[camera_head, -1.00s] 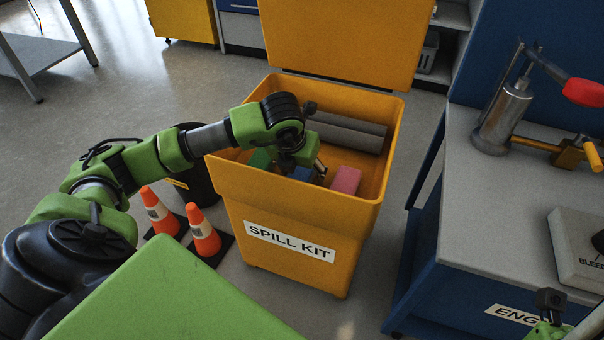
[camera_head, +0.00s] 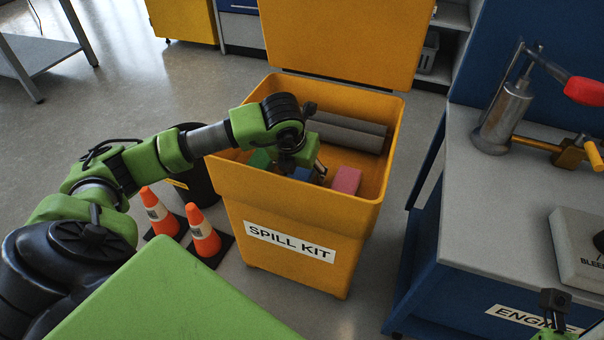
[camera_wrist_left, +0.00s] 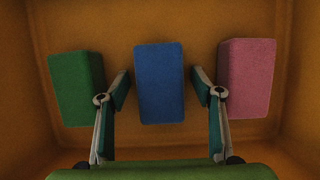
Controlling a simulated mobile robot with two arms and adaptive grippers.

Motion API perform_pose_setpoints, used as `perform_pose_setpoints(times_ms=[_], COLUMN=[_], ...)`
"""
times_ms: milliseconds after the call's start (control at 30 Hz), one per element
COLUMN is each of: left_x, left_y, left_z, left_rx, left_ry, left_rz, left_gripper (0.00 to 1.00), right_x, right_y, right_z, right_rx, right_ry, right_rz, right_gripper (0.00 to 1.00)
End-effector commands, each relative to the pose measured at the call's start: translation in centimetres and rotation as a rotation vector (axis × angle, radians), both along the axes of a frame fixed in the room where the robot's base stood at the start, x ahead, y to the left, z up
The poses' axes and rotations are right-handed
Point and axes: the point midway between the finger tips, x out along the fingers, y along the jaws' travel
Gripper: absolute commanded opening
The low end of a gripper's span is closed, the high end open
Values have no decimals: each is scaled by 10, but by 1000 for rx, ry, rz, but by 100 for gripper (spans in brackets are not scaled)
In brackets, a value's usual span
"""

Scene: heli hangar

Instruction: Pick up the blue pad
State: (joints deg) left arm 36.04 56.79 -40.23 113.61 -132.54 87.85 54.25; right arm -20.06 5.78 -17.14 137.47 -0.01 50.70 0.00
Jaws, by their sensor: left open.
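The blue pad (camera_wrist_left: 160,82) lies in the middle of the yellow spill kit bin, between a green pad (camera_wrist_left: 76,88) and a pink pad (camera_wrist_left: 247,78). In the head view the blue pad (camera_head: 302,174) is partly hidden by my left gripper (camera_head: 306,166), which reaches down into the bin (camera_head: 300,208). In the left wrist view my left gripper (camera_wrist_left: 160,96) is open, with one finger on each side of the blue pad and a gap on both sides. Part of my right arm shows at the head view's lower right corner; its fingers cannot be made out.
Grey rolls (camera_head: 345,132) lie at the back of the bin, and its lid (camera_head: 345,40) stands open behind. Two orange cones (camera_head: 203,232) and a black bin (camera_head: 197,180) stand left. A blue workbench (camera_head: 470,200) with a red-handled tool stands right.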

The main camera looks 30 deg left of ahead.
Motion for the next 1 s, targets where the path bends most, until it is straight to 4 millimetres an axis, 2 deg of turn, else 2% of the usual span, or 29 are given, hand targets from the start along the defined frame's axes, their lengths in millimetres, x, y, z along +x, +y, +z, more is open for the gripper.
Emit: perform_pose_setpoints(times_ms=[533,567,600,700,1000], left_x=[0,0,0,0,0], left_y=[0,0,0,0,0], left_z=[-1,-1,-1,-1,-1], left_rx=[0,0,0,0,0], left_ry=[0,0,0,0,0], left_rz=[0,0,0,0,0], left_gripper=[60,55,44,23,23], right_x=[-4,-4,-4,-4,-4], right_y=[-1,-1,-1,-1,-1], right_z=[0,0,0,0,1], right_rx=[6,6,6,6,7], right_ry=[-17,-17,-17,-17,-16], right_rz=[2,2,2,2,2], right_gripper=[25,25,25,25,25])
